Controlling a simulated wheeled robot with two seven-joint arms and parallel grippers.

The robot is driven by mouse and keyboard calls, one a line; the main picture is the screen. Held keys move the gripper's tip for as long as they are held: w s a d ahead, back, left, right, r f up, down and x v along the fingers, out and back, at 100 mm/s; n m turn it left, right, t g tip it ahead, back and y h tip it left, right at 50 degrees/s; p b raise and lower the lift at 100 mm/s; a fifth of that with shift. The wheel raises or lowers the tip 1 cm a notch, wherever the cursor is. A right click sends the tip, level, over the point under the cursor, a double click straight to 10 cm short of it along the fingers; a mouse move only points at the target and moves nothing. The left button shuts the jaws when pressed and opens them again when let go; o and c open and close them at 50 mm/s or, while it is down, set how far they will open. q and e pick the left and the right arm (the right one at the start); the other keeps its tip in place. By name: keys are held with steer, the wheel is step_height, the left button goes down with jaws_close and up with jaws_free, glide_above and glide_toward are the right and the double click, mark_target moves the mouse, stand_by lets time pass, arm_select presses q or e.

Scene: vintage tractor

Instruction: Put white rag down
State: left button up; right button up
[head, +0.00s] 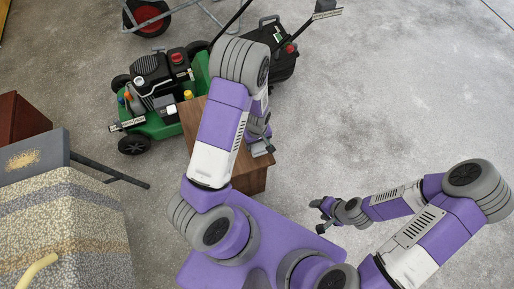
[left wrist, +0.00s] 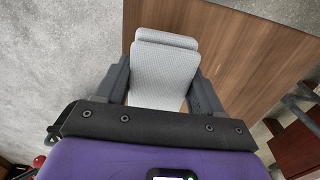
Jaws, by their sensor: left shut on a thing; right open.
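The white rag (left wrist: 165,65) shows in the left wrist view as a folded, pale, finely woven cloth. My left gripper (head: 262,148) is shut on it, with a finger on either side. It is over the wooden table (left wrist: 235,45) near its edge. I cannot tell whether the rag touches the tabletop. My right gripper (head: 322,213) is open and empty, above the floor to the right of the table.
A green lawn mower (head: 158,128) stands just left of and behind the table, with a black mower part (head: 275,45) beyond. The concrete floor (head: 410,90) at the right is clear.

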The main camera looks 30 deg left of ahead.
mark_target(257, 147)
arm_select(q)
steer(key=shift+f+b, duration=0.65)
steer(key=shift+f, duration=1.15)
steer(key=shift+f, duration=0.1)
steer(key=o, duration=1.2)
